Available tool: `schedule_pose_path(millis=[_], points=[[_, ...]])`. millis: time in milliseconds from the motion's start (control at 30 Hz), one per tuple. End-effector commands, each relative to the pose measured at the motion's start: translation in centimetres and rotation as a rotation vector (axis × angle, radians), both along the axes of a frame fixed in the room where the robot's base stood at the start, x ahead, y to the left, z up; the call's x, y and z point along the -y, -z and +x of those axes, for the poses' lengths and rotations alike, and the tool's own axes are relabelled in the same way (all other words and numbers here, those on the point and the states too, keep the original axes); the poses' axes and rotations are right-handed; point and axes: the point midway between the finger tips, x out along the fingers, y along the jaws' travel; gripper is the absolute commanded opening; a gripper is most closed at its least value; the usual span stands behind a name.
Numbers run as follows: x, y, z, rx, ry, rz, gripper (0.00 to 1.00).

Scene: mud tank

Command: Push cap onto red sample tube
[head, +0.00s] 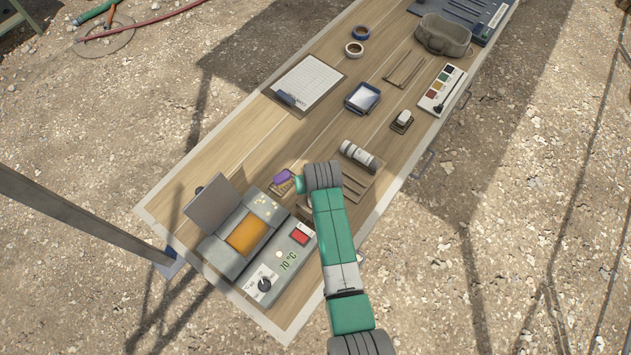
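I cannot make out the red sample tube or its cap in the head view. My green and grey arm reaches over the front part of the long wooden table (232,152), and its wrist covers part of a wooden rack (325,212). My gripper is hidden behind the wrist, so its fingers do not show. A small purple object (282,177) lies at a small slotted wooden holder (281,188), just left of the wrist; I cannot tell what it is.
A heater box (288,273) reading 70 °C with an open lid (209,203) stands at the near left. A white cylinder (359,155) lies right of my wrist. A clipboard (303,84), a tablet (362,98), tape rolls (354,49) and a paint-like palette (440,89) lie farther back.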

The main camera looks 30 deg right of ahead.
Motion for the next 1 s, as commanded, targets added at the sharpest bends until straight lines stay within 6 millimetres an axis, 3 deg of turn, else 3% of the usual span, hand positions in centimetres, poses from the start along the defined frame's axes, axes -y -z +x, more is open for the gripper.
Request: schedule_pose_path(millis=[1000], points=[[-0.01, 0.75, -0.02, 0.000, 0.000, 0.000, 0.30]])
